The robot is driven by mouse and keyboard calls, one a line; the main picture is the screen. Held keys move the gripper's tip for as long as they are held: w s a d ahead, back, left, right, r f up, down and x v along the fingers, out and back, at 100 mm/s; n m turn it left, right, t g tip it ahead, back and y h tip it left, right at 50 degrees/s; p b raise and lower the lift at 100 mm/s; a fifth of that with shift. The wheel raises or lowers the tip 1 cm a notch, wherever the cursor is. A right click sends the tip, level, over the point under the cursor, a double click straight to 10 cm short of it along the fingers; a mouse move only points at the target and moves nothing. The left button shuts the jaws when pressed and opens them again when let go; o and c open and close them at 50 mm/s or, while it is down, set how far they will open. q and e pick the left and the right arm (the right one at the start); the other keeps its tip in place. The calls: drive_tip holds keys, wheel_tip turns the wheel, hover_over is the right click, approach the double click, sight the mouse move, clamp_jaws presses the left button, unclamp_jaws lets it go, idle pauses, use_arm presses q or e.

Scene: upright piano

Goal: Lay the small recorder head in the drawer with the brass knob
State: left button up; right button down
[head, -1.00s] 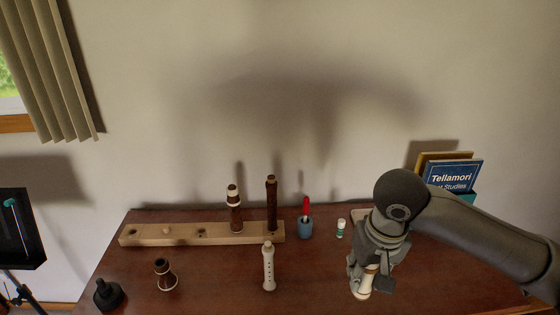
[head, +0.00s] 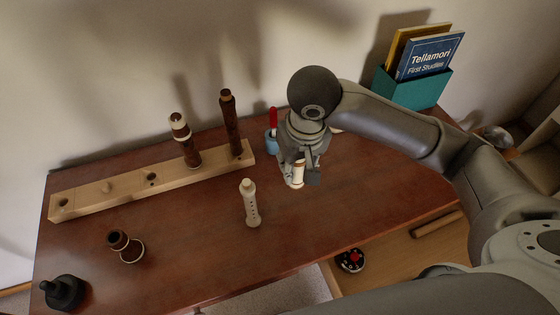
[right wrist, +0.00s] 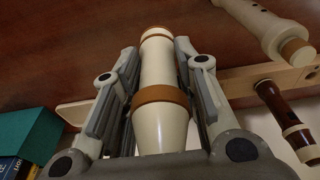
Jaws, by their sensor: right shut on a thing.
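My right gripper (head: 299,180) is shut on a small cream recorder head (head: 298,172) with tan bands, held over the table's right part. In the right wrist view the recorder head (right wrist: 162,85) lies lengthwise between the two fingers (right wrist: 162,80). An open drawer (head: 385,255) with a light wood inside shows at the lower right, in front of the table. Its front and any brass knob are hidden or out of view. My left gripper is not in view.
Behind are a wooden stand (head: 88,198) with dark pieces and a blue cup (head: 271,143). A dark joint (head: 126,247) stands left. A black-and-red round thing (head: 350,261) and wooden bar (head: 437,223) lie in the drawer.

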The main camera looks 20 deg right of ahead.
drive_tip(key=w+f, duration=0.2)
drive_tip(key=w, duration=0.1)
drive_tip(key=w+d+f, duration=0.1)
drive_tip(key=w+f, duration=0.5)
drive_tip(key=shift+w+d, duration=0.2)
drive_tip(key=shift+w, duration=0.2)
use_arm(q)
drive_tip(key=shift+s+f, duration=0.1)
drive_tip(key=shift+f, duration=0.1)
use_arm(e)
drive_tip(key=shift+w+f, duration=0.1)
drive_tip(key=shift+f, duration=1.55)
drive_tip(key=c, duration=1.1)
unclamp_jaws()
drive_tip(key=shift+f, duration=0.1)
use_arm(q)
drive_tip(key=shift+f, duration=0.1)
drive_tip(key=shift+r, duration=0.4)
use_arm(e)
drive_tip(key=r, duration=0.4)
drive_tip(key=s+r, duration=0.1)
drive_tip(key=r, duration=0.3)
drive_tip(key=s+r, duration=0.1)
drive_tip(key=r, duration=0.3)
drive_tip(key=shift+r, duration=0.1)
